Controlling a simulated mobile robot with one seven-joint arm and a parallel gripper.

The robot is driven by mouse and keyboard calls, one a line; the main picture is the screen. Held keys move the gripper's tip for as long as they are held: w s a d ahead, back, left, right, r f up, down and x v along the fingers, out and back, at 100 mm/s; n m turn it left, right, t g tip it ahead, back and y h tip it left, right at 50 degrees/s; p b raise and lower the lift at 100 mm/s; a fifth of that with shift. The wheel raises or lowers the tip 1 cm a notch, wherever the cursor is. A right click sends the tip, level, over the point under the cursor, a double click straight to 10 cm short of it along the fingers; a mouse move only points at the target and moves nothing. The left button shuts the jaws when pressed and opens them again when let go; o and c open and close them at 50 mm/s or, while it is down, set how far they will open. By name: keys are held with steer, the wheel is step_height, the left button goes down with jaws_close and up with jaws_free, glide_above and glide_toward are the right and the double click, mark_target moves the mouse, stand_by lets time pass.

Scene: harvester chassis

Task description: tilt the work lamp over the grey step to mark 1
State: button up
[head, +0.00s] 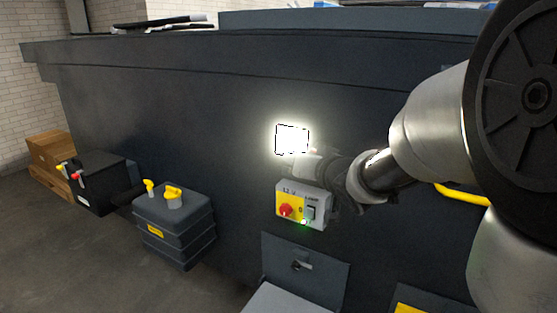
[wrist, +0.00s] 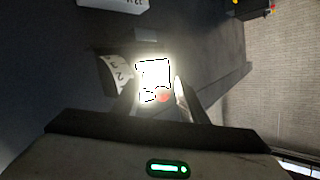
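The work lamp (head: 292,139) is lit, its face a glaring white rectangle on the dark chassis wall, above the grey step (head: 290,300). In the wrist view the lamp (wrist: 153,75) shines between the two fingers of my gripper (wrist: 156,92). Glare hides whether the fingers touch it. A pale curved scale (wrist: 115,73) beside the lamp carries marks; a 2 is readable, mark 1 I cannot make out. In the head view my gripper (head: 308,166) is at the lamp, partly hidden by my wrist.
A switch box (head: 303,205) with a red knob, marked 12 V, sits just below the lamp. A dark tank (head: 174,225) with yellow caps and a black battery box (head: 98,185) stand to the left. A yellow handle (head: 462,195) is at right. Floor at lower left is clear.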

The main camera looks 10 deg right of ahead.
steer(key=shift+s, duration=0.15)
steer(key=v, duration=1.7)
